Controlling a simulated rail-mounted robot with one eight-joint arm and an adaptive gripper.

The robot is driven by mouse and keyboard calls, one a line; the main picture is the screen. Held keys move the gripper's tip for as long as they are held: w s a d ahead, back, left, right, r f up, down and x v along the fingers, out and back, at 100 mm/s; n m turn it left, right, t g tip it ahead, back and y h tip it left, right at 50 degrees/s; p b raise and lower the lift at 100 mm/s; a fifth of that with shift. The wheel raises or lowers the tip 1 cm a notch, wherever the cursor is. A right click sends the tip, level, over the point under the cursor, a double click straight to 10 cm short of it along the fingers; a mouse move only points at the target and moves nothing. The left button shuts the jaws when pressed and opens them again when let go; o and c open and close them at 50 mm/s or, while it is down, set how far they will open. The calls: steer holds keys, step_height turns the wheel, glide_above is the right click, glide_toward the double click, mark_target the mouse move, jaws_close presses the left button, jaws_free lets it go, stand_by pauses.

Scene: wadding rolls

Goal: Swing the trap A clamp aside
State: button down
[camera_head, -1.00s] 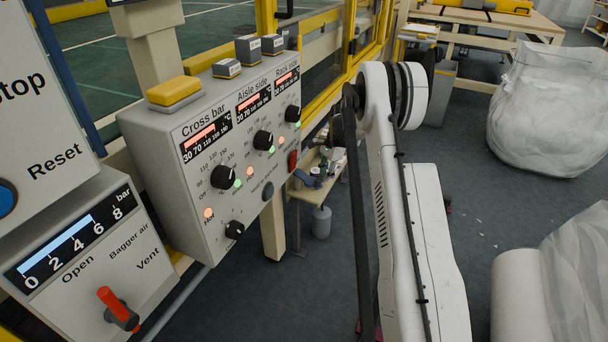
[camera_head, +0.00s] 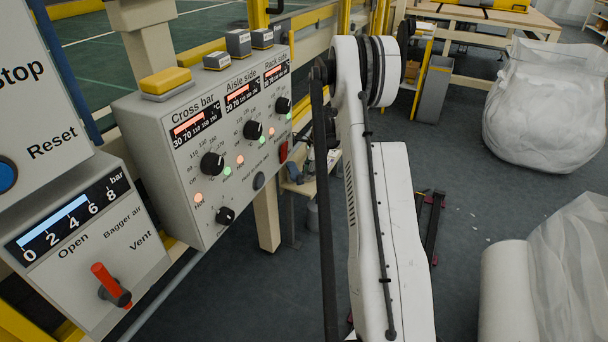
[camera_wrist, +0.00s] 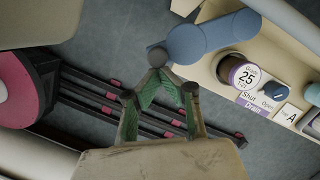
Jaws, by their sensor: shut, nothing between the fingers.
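In the wrist view a blue-grey lever (camera_wrist: 205,40), which looks like the trap A clamp, lies over the beige trap top. A dark round knob (camera_wrist: 157,57) sits at its left end. An "A" label (camera_wrist: 290,116) is at the right. My gripper (camera_wrist: 159,74) has green-padded fingers closed together at the tips, with nothing between them. The fingertips are right by the knob; I cannot tell whether they touch it.
Dark rails with pink blocks (camera_wrist: 110,110) lie below. In the head view a control panel (camera_head: 215,150) stands left of my arm; wrapped rolls (camera_head: 545,105) stand right.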

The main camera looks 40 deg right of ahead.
stand_by(0.3)
steer(key=s+d+r+p, duration=0.1)
steer(key=d+r, duration=0.1)
steer(key=r, duration=0.3)
steer(key=s+d+r+p, duration=0.1)
steer(key=s+d+r, duration=0.1)
steer(key=d+r, duration=0.1)
steer(key=shift+p+v, duration=0.35)
steer(key=shift+v, duration=0.6)
steer(key=shift+s, duration=0.1)
